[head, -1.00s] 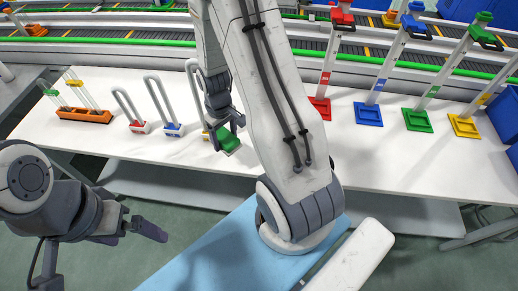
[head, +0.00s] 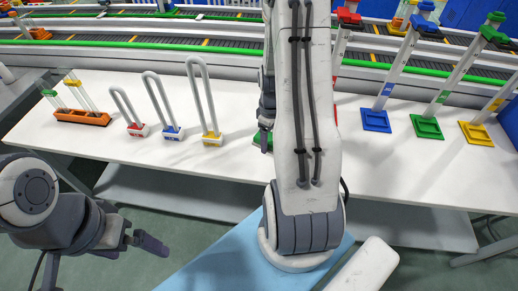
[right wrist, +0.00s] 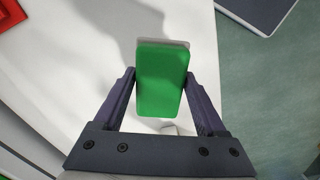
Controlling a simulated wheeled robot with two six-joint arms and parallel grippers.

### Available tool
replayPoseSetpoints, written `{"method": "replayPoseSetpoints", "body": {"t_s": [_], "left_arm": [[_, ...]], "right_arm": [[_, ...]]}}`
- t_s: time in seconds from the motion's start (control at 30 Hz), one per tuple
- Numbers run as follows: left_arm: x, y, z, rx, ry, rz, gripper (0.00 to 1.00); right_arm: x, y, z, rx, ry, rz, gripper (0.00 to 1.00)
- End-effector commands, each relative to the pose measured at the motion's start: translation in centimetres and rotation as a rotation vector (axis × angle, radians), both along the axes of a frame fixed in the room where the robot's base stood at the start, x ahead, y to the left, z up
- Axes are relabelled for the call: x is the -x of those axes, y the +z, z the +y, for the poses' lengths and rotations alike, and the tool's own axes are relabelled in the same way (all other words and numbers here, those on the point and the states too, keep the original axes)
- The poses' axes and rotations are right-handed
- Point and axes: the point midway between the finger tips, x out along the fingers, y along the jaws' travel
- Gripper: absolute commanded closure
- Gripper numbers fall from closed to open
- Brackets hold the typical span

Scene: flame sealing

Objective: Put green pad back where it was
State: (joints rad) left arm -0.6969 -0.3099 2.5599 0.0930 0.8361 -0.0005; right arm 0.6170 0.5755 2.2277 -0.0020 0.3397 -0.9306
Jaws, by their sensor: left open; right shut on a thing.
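The green pad (right wrist: 160,80) is held between the two fingers of my right gripper (right wrist: 161,90), as the right wrist view shows. In the head view, a sliver of the green pad (head: 262,140) shows over the white table, left of my right arm, which hides most of it. My right gripper (head: 266,118) is partly hidden there too. My left gripper (head: 140,243) is open and empty, in front of the table at lower left. A green stand (head: 426,127) with a tall upright and a green top is at the right of the table.
Blue (head: 376,120) and yellow (head: 476,133) stands flank the green one. U-shaped bars on red (head: 138,130), blue (head: 172,132) and yellow (head: 212,138) bases stand at left, beside an orange rack (head: 82,117). A conveyor (head: 150,45) runs behind. My arm hides the table's middle.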

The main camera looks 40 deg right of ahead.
Motion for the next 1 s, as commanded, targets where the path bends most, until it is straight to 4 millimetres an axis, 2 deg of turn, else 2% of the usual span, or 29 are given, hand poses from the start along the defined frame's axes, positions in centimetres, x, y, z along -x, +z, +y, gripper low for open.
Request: {"method": "replayPoseSetpoints", "body": {"t_s": [0.03, 0.2, 0.33, 0.6, 1.0], "left_arm": [[0.0, 0.3, 0.0, 0.0, 0.0, 0.0, 0.0], [0.0, 0.5, 0.0, 0.0, 0.0, 0.0, 0.0], [0.0, 0.7, 0.0, 0.0, 0.0, 0.0, 0.0], [0.0, 1.1, 0.0, 0.0, 0.0, 0.0, 0.0], [0.0, 0.7, 0.0, 0.0, 0.0, 0.0, 0.0]], "right_arm": [[-0.7, -0.6, 0.9, -0.002, 0.006, 0.004, 0.87], [-2.3, -1.8, 2.1, -0.001, 0.002, 0.001, 0.87], [-2.5, -2.6, 2.4, -0.001, 0.0, 0.001, 0.87], [-2.5, -5.9, 2.3, 0.0, -0.001, 0.0, 0.87], [-2.5, -6.5, 2.3, 0.001, -0.001, 0.0, 0.87]]}}
